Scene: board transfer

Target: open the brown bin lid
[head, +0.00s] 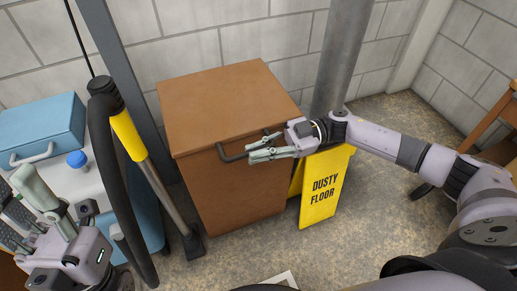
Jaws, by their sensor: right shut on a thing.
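The brown bin (232,195) stands against the wall at the centre of the head view. Its flat brown lid (215,100) lies level and closed on top. A dark bar handle (230,156) sits at the lid's front edge. My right gripper (258,149) reaches in from the right and is shut on the handle, covering its right part. My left gripper (20,190) is at the lower left, away from the bin, with its fingers apart and nothing seen between them.
A yellow "DUSTY FLOOR" sign (322,187) and a grey pipe (342,55) stand just right of the bin. A vacuum hose (121,190) with a yellow-gripped wand (128,135) and a blue case (42,131) are at left.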

